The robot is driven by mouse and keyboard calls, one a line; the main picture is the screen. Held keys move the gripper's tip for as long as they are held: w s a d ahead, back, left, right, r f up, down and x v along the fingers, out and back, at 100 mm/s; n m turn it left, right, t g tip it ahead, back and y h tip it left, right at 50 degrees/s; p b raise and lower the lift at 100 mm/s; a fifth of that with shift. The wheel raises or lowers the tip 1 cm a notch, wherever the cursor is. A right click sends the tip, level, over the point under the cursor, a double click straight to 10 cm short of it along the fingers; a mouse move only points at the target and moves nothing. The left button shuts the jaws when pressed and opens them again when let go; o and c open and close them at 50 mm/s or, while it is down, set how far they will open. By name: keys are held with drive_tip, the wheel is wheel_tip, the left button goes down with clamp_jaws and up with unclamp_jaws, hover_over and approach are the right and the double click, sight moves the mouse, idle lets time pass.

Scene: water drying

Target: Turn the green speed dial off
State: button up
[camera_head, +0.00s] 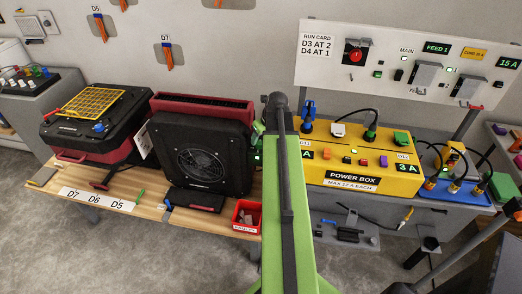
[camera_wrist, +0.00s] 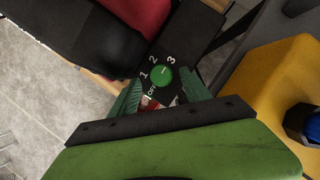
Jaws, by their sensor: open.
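The green speed dial (camera_wrist: 162,77) shows in the wrist view on a dark panel marked OFF, 1, 2 and 3. Its pale pointer mark appears to face the numbered side, away from OFF, but I cannot tell which number exactly. My gripper (camera_wrist: 160,84) is open, with one green finger on either side of the dial. I cannot tell whether the fingers touch it. In the head view my green arm crosses the middle and hides the dial area, beside the black fan unit (camera_head: 203,158).
The yellow power box (camera_head: 355,183) stands right of my arm, with plugs and cables on top. A red bin (camera_head: 247,214) sits at the wooden bench's front edge. A black machine with a yellow grille (camera_head: 93,103) is at left. Open floor lies in front.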

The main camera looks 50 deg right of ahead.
sight(259, 142)
drive_tip(key=b+x, duration=0.1)
drive_tip(key=x, duration=0.2)
